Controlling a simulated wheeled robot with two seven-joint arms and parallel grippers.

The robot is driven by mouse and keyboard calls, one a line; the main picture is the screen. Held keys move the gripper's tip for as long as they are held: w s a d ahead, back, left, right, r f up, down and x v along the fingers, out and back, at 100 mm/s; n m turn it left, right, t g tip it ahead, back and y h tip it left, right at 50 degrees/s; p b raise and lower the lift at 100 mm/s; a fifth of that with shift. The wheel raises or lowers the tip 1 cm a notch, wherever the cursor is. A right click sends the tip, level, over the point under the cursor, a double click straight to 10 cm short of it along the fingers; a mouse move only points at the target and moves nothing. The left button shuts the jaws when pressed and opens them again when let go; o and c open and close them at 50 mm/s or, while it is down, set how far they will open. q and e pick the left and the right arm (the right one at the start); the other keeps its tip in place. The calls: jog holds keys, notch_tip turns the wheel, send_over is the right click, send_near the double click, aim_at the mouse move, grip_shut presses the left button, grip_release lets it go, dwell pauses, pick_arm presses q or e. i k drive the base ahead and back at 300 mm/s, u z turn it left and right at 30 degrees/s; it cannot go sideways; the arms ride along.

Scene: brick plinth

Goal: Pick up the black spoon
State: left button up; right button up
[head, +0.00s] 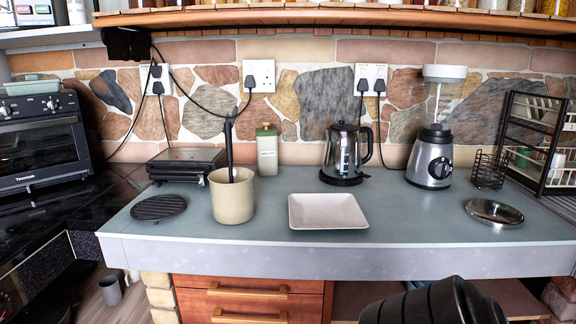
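The black spoon (229,148) stands nearly upright in a beige crock (232,203) on the left part of the grey countertop (420,230). Its long dark shaft rises above the rim, and its lower end is hidden inside the crock. A dark rounded part at the bottom right edge looks like my arm, but no fingers show there. Neither gripper can be seen in the head view.
A square pale plate (328,211) lies right of the crock, a round black trivet (158,207) left. Behind are a black grill (186,163), a lidded jar (267,152) and a kettle (344,155). Further right stand a blender (431,155) and a rack (535,140).

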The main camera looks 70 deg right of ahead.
aim_at(228, 125)
jog(key=z, duration=1.8)
